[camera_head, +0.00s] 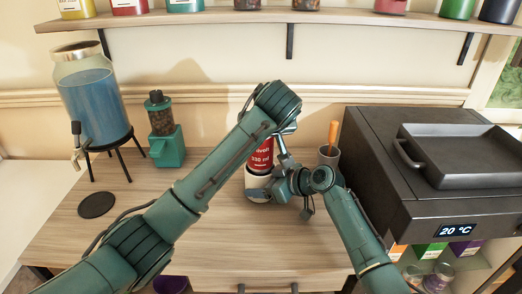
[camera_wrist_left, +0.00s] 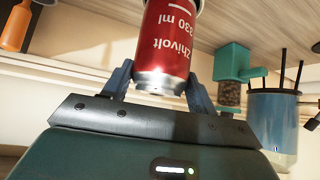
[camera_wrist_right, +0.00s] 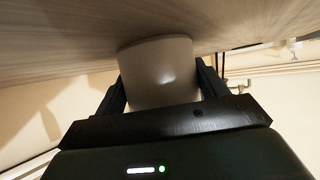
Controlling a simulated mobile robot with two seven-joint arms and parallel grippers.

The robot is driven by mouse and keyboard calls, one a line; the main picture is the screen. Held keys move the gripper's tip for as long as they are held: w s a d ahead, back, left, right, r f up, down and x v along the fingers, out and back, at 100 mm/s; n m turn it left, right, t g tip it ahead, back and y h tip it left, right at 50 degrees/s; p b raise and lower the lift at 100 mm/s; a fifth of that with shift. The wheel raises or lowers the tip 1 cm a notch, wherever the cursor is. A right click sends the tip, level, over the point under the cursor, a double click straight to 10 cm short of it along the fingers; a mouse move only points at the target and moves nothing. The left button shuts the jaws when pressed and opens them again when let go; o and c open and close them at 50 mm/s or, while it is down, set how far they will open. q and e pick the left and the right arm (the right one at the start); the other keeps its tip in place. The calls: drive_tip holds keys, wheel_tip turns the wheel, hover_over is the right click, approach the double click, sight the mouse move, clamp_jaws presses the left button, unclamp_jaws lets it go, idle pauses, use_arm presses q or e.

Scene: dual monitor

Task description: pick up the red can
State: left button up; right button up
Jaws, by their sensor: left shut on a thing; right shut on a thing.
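The red can (camera_head: 262,155) with white "330 ml" lettering stands in or just above a pale round cup (camera_head: 257,190) on the wooden counter; my arms partly hide both. In the left wrist view the red can (camera_wrist_left: 168,42) sits between the fingers of my left gripper (camera_wrist_left: 160,85), which is shut on it near its silver end. In the right wrist view my right gripper (camera_wrist_right: 160,85) is shut on the pale cup (camera_wrist_right: 158,72), fingers on either side. I cannot tell how deep the can sits in the cup.
A cup with an orange-handled tool (camera_head: 328,152) stands close on the right, beside a dark oven (camera_head: 400,160). A teal grinder (camera_head: 165,140), a blue drink dispenser (camera_head: 90,100) and a dark coaster (camera_head: 97,204) are at left. A shelf (camera_head: 260,17) runs above. The front counter is clear.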

sight(263, 172)
use_arm(q)
wheel_tip(263, 172, up, 2)
drive_tip(key=shift+r, duration=0.1)
drive_tip(key=shift+r+p, duration=0.3)
drive_tip(key=shift+r, duration=0.05)
use_arm(e)
drive_tip(key=shift+r, duration=0.25)
use_arm(q)
drive_tip(key=shift+r+p, duration=1.4)
use_arm(e)
drive_tip(key=shift+r, duration=1.5)
drive_tip(key=o, duration=0.9)
drive_tip(key=shift+f, duration=0.1)
drive_tip(key=shift+c, duration=0.2)
